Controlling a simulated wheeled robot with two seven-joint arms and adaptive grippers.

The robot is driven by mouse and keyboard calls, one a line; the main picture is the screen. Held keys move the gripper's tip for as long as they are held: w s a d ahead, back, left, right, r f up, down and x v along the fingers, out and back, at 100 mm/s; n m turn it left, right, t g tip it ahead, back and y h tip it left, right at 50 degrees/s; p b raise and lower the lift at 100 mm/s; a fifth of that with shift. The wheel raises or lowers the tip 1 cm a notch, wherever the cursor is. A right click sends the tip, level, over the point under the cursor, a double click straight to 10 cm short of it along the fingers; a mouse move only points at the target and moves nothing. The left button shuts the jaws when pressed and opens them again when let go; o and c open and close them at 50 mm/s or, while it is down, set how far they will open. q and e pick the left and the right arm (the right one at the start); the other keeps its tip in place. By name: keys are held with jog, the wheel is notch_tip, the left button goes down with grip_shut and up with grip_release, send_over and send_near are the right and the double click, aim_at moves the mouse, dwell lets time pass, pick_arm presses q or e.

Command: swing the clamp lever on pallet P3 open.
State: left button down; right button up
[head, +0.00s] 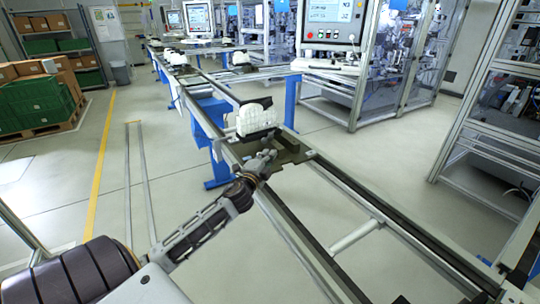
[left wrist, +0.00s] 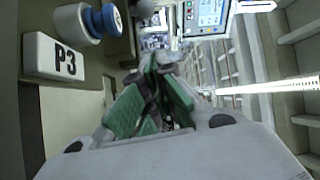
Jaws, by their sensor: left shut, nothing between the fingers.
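Pallet P3 (head: 292,152) sits on the conveyor rail in the head view, with a pale, ribbed workpiece in a dark holder at its back. In the left wrist view its white P3 label (left wrist: 53,58) is at the upper left. A pale cylinder with a blue round end (left wrist: 104,18) stands beside the label; I cannot tell if it belongs to the clamp lever. My left gripper (head: 268,156) is at the pallet's near left side. In the left wrist view its green-padded fingers (left wrist: 158,62) meet at the tips, empty. The lever is not clearly distinguishable. My right gripper is not in view.
Conveyor rails (head: 330,190) run from the front to the back, with other loaded pallets farther off. A monitor panel (head: 333,22) and glazed machine cells stand behind at the right. Green crates (head: 35,103) stand at the left. The floor left of the rail is mostly clear.

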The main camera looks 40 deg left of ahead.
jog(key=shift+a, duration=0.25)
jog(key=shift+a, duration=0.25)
